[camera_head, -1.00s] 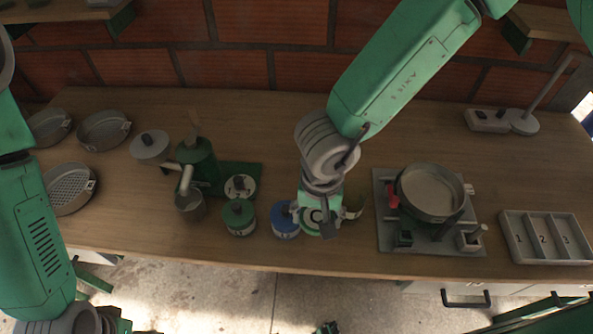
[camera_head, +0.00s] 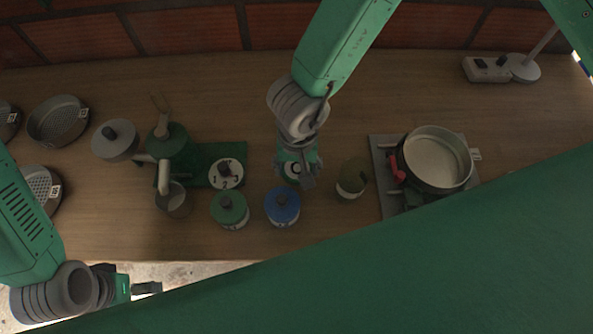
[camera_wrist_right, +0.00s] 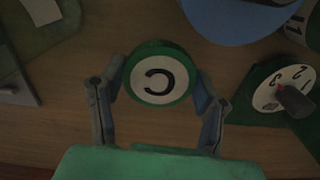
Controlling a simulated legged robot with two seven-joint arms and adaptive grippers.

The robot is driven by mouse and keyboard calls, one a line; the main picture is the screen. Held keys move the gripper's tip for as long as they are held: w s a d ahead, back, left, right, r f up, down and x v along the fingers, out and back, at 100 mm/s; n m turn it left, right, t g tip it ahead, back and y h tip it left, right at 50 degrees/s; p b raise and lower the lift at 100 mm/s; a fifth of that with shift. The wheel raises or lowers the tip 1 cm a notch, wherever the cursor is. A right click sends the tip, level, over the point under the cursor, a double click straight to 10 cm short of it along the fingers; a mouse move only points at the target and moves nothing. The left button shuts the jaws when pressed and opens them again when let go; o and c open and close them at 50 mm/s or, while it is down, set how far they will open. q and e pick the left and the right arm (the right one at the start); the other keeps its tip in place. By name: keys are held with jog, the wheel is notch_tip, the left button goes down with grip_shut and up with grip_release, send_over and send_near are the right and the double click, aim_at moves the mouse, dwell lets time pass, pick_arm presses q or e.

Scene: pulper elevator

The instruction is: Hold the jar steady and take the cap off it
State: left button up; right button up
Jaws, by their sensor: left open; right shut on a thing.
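My right gripper (camera_head: 298,178) is shut on a round, green-rimmed disc marked C (camera_head: 293,170), behind the blue jar in the head view. In the right wrist view the fingers sit on both sides of the C disc (camera_wrist_right: 159,76); how deep the held thing is cannot be seen. An olive jar with a white label (camera_head: 351,178) stands to the right. My left gripper (camera_head: 148,288) is open at the lower left, off the table's front edge and away from the jars.
A green grinder (camera_head: 168,145) with a numbered dial (camera_head: 226,174) stands left of the jars. A pan (camera_head: 437,158) sits on a stand at right. Sieve trays (camera_head: 58,122) lie at far left. My green arm covers the lower right.

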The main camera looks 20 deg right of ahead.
aim_at(298, 169)
jog(key=shift+f, duration=1.5)
jog(key=o, duration=1.3)
jog(key=shift+f, duration=0.1)
notch_tip(298, 169, up, 12)
jog(key=shift+r+p, duration=0.1)
jog(key=shift+p, duration=0.6)
